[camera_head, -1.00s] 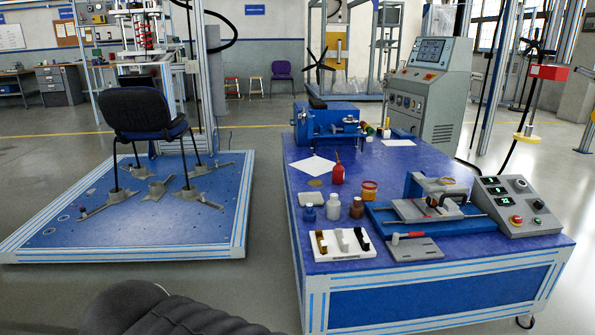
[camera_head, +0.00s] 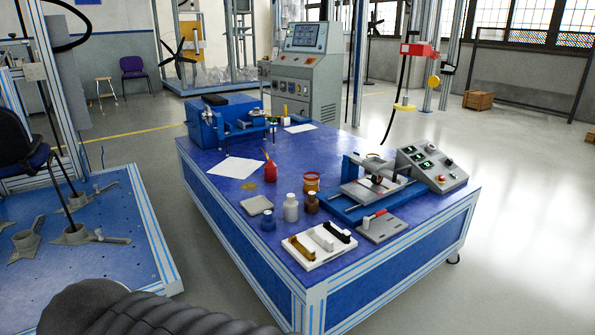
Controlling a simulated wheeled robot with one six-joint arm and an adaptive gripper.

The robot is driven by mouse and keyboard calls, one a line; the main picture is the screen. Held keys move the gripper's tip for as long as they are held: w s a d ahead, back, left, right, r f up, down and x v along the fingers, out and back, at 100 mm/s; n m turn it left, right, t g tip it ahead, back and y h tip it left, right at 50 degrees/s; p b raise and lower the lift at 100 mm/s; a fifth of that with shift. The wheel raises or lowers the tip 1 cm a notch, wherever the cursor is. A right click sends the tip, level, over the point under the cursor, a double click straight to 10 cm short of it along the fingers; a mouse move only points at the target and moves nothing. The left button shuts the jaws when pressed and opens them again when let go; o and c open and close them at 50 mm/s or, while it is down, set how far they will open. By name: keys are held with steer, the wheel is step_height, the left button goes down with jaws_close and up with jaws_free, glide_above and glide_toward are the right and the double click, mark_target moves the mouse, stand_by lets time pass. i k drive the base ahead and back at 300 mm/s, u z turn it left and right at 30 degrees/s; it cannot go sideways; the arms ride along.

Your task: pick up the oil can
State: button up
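The oil can (camera_head: 270,168) is red with a thin spout pointing up. It stands upright on the blue workbench (camera_head: 217,190), between a white sheet of paper and a red and yellow tin. Several small bottles stand nearer to me than the can. A dark ribbed part of my own body shows at the bottom left. My gripper is not in view.
A white tray (camera_head: 306,264) lies at the front corner. A control box (camera_head: 427,168) stands at right. Floor right of the bench is clear.

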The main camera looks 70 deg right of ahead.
mark_target(270, 167)
steer(key=z, duration=0.95)
steer(key=i, duration=0.85)
steer(key=z, duration=0.85)
